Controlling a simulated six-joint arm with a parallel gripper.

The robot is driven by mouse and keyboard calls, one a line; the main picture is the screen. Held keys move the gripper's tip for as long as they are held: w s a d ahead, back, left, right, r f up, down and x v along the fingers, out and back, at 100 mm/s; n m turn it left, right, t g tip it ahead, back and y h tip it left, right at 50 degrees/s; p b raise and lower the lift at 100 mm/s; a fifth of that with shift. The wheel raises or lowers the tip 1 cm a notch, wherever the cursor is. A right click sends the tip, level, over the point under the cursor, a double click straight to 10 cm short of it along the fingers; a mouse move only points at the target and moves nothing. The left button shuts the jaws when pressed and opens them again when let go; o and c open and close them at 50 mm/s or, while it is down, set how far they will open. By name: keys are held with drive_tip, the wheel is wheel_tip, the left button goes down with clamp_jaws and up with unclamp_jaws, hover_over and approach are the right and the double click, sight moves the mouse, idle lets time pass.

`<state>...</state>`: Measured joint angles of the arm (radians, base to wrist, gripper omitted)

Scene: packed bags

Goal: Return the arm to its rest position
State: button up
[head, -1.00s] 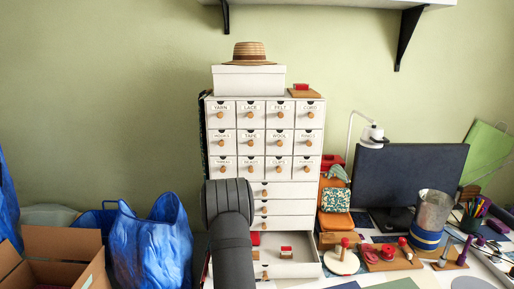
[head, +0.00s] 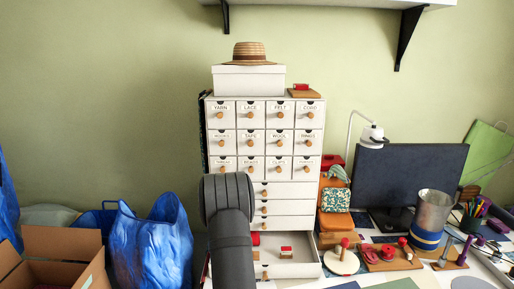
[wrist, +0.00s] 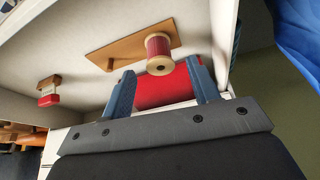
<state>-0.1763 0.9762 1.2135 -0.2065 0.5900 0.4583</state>
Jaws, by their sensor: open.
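My arm (head: 230,245), dark grey, stands in front of the white drawer cabinet (head: 288,221) in the head view; its gripper is hidden there. In the wrist view my gripper (wrist: 161,88) has its two blue fingers spread apart. A red object (wrist: 165,90) shows between and beyond the fingers; I see no contact with them. A spool of dark red thread (wrist: 158,54) stands by a flat wooden board (wrist: 112,48) just past the fingertips. The open bottom drawer (head: 304,269) lies beside my arm.
A small red-and-wood item (head: 286,252) sits in the drawer. An open cardboard box (head: 85,247) and blue bags (head: 150,245) stand at left. A desk at right holds a monitor (head: 410,180), a metal can (head: 433,212) and spools. The wall above the cabinet is clear below a shelf.

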drive_tip(key=d+v, duration=0.1)
drive_tip(key=v, duration=1.1)
drive_tip(key=x, duration=1)
drive_tip(key=a+x, duration=0.1)
drive_tip(key=x, duration=0.5)
wheel_tip(320, 180, up, 6)
drive_tip(key=shift+r, duration=0.75)
